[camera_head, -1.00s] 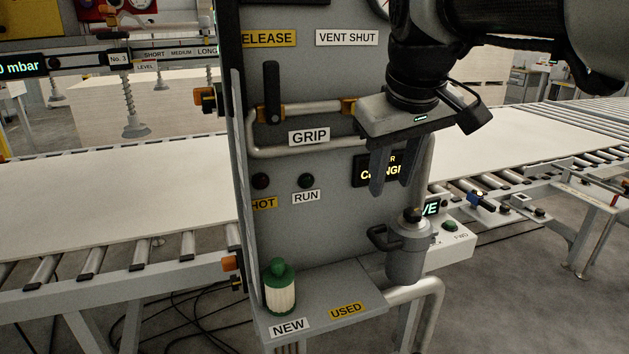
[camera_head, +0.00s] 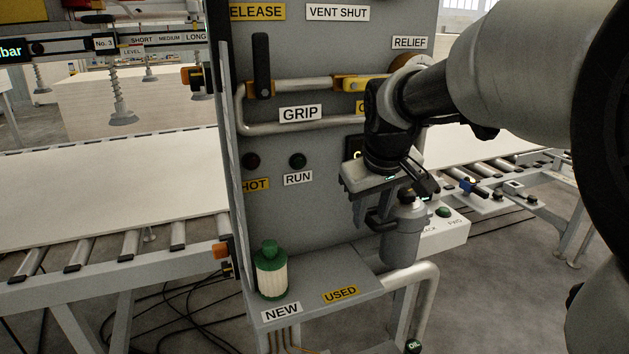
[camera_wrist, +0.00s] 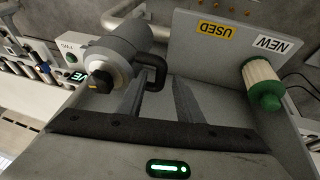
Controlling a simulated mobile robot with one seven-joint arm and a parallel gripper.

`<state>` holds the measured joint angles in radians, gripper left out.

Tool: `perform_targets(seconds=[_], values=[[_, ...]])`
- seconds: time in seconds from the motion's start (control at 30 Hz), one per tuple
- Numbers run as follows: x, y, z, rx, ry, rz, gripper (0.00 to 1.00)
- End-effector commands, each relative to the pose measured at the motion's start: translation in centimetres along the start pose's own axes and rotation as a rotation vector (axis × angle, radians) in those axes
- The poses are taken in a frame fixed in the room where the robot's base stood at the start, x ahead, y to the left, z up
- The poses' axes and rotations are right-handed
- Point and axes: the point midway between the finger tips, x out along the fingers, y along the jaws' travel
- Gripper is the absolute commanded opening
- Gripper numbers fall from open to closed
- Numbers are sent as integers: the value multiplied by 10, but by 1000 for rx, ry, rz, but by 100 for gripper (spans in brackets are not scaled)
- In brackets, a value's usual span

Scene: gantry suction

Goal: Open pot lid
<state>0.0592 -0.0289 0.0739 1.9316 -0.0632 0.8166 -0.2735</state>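The grey metal pot (camera_head: 402,240) is at the right side of the panel, above a bent pipe. Its lid (camera_head: 406,208) is on top with a dark knob (camera_head: 406,194), and a black loop handle (camera_head: 374,219) sticks out to its left. In the wrist view the pot (camera_wrist: 124,44), lid (camera_wrist: 104,68) and handle (camera_wrist: 156,72) are at upper left. My gripper (camera_wrist: 162,82) is open, its fingers pointing down beside the pot, near the handle. The handle shows between the fingers in the wrist view; I cannot tell whether they touch it. Nothing is held.
A white filter with a green cap (camera_head: 271,272) stands on the shelf (camera_head: 310,287) near the NEW label. The USED spot is bare. The panel (camera_head: 320,140) with pipes and levers rises behind. A control box (camera_head: 450,232) is right of the pot, and roller conveyors lie either side.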

Motion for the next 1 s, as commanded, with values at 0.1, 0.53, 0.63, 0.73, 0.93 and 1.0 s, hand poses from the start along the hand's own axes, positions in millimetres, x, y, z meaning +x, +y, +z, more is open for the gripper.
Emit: perform_targets(seconds=[0.1, 0.53, 0.63, 0.73, 0.93, 1.0], values=[[4, 0, 0, 0, 1, 0, 33], [4, 0, 0, 0, 1, 0, 0], [4, 0, 0, 0, 1, 0, 0], [3, 0, 0, 0, 1, 0, 0], [0, 4, -8, 11, 0, -22, 0], [-3, 7, -14, 20, -1, -43, 0]])
